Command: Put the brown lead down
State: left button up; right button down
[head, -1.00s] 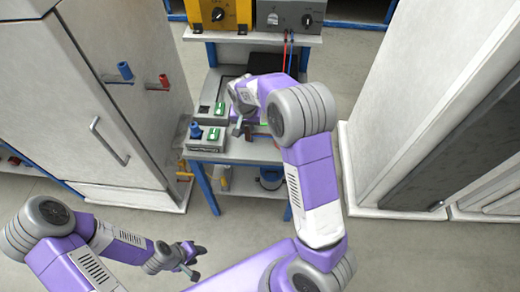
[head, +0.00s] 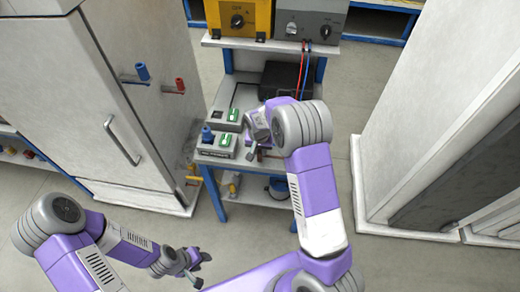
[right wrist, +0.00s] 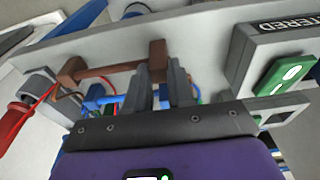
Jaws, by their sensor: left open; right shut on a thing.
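My right gripper (head: 255,152) is at the front edge of the bench, right of the grey boxes with green switches. In the right wrist view its fingers (right wrist: 163,88) are close together at the right end block of the brown lead (right wrist: 112,70). The lead is a brown bar with a block at each end, above the pale bench edge in the picture. The exact contact is partly hidden by the fingers. In the head view the lead is too small and covered to make out clearly. My left gripper (head: 190,268) is open and empty, low over the floor.
Grey boxes with green switches (head: 219,141) stand on the bench, one with a blue knob (head: 207,133). Blue leads (right wrist: 98,97) show near my right fingers. A yellow unit (head: 239,18) and a grey unit (head: 309,22) stand on the shelf. Tall cabinets flank the bench.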

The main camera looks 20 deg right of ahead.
jog(key=c, duration=1)
grip_release()
jog(key=shift+r, duration=0.3)
notch_tip(320, 180, up, 11)
jog(key=s+a+p, duration=0.1)
jog(key=s+p, duration=0.1)
jog(key=s+a+f+n+y, duration=0.1)
jog(key=s+a+f, duration=0.1)
jog(key=s+f, duration=0.3)
jog(key=s+a+f+n+g+y, duration=0.1)
jog(key=s+a+f, duration=0.15)
jog(key=f, duration=0.45)
jog(key=s+a+f+n+y, duration=0.1)
jog(key=s+a+f, duration=0.1)
jog(key=s+f, duration=0.35)
jog(key=s+a+f, duration=0.2)
jog(key=s, duration=0.2)
jog(key=s+a+f+y, duration=0.1)
jog(key=s+a+f, duration=0.1)
jog(key=s, duration=0.1)
jog(key=s+a+f+y, duration=0.1)
jog(key=s+a+f, duration=0.1)
jog(key=s, duration=0.2)
jog(key=shift+s+a+n, duration=0.1)
jog(key=shift+s+n, duration=0.2)
jog(key=shift+n, duration=0.1)
